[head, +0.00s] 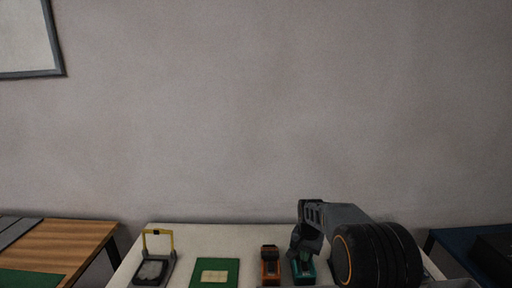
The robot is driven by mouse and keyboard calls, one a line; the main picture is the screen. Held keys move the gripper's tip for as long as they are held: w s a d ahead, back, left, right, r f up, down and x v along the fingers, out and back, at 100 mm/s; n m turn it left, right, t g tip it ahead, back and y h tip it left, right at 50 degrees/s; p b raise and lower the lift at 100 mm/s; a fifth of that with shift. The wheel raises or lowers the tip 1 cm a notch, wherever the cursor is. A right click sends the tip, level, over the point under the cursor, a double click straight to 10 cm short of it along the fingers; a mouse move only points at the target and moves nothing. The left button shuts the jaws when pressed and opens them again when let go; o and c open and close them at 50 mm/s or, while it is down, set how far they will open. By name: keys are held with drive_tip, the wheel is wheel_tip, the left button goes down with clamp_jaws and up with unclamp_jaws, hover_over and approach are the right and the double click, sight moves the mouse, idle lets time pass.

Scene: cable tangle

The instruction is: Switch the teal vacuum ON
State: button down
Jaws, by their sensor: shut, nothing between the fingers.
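A small teal device (304,277), which appears to be the teal vacuum, is on the pale table near the bottom edge of the head view. My gripper (299,256) points down over its far end and hides part of it. The gripper is shut and empty. I cannot tell whether its fingertips touch the teal device. The switch and its position cannot be made out.
An orange device with a dark top (270,268) stands close to the left of the teal one. A green mat with a beige square (232,273) and a yellow-framed dark item (156,258) are farther left on the pale table (215,238). A wooden table (75,240) is at far left.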

drive_tip(key=shift+f+b, duration=0.3)
drive_tip(key=shift+f, duration=0.3)
drive_tip(key=shift+r, duration=0.1)
wheel_tip(320, 180, up, 7)
drive_tip(key=p, duration=0.5)
idle(0.5)
